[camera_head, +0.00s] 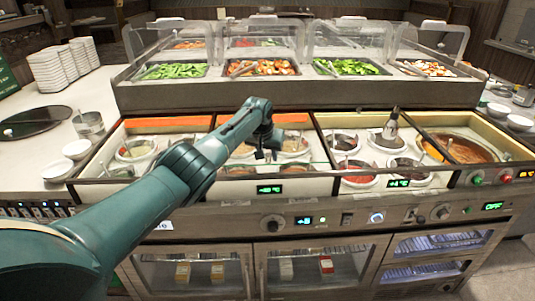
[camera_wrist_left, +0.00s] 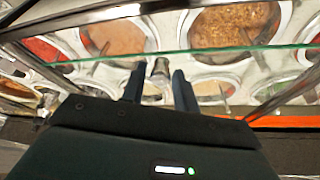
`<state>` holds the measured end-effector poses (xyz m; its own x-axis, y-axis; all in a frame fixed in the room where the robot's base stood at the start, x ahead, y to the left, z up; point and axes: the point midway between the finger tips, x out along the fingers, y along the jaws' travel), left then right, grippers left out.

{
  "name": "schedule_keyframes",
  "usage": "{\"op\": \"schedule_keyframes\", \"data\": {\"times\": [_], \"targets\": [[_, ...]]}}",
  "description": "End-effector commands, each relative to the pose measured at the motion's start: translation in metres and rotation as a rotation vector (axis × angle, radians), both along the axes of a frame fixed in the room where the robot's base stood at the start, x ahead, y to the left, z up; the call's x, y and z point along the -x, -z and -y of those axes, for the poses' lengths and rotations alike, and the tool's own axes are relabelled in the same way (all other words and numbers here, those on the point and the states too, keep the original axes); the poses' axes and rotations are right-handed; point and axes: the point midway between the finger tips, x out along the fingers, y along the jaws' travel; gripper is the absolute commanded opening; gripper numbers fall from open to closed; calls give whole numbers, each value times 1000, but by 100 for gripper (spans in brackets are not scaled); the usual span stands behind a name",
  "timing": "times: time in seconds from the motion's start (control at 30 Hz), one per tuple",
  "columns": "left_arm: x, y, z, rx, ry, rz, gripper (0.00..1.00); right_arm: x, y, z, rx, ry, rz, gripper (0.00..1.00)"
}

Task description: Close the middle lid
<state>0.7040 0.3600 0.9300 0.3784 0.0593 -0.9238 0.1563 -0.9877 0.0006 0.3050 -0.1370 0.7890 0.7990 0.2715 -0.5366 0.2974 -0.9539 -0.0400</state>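The sauce counter (camera_head: 288,221) has several sections of round wells along its front. Wells in the left section (camera_head: 137,149) and the section right of centre (camera_head: 359,173) show their contents. A clear panel with a greenish edge (camera_wrist_left: 215,48) crosses the left wrist view above the wells. I cannot tell for sure which panel is the middle lid or how far it stands open. My left gripper (camera_head: 265,154) points down over the central wells, its fingers partly hidden. In the left wrist view its two dark fingers (camera_wrist_left: 159,90) are apart, with nothing clearly held. My right gripper is out of view.
Raised clear covers (camera_head: 345,40) stand over vegetable trays at the back. A dark utensil (camera_head: 391,124) stands up in a well to the right. A soup well (camera_head: 458,149) is at far right. Stacked white plates (camera_head: 62,66) and bowls (camera_head: 57,170) are on the left.

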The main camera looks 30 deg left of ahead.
Motion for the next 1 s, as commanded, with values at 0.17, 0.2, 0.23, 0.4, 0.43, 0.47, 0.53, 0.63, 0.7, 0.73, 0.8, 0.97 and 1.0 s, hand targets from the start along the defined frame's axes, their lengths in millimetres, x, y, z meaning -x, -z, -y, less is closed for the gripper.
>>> {"op": "schedule_keyframes", "data": {"times": [0.17, 0.2, 0.23, 0.4, 0.43, 0.47, 0.53, 0.63, 0.7, 0.73, 0.8, 0.97, 1.0], "targets": [[0, 0, 0, 0, 0, 0, 44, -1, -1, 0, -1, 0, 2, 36], [0, 0, 0, 0, 0, 0, 44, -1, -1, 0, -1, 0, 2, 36], [0, 0, 0, 0, 0, 0, 44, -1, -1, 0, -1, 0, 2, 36], [0, 0, 0, -1, 0, 0, 44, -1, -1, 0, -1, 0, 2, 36], [0, -1, 0, -1, 0, 0, 44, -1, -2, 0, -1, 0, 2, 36], [1, -2, 0, 0, 0, 0, 44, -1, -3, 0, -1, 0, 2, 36], [2, -5, 0, 0, 0, -1, 44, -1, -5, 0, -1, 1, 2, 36], [5, -15, 0, 0, 1, 1, 44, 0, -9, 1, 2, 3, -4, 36], [8, -23, 0, -1, 1, 1, 44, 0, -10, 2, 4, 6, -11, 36], [10, -27, 1, -1, 1, 1, 44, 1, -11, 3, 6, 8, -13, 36], [14, -35, 2, 0, 2, 3, 44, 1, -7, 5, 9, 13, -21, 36], [24, -61, 3, -1, 1, 5, 44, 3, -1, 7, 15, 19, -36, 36], [27, -69, 4, -1, 1, 5, 44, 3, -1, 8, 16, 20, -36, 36]]}}
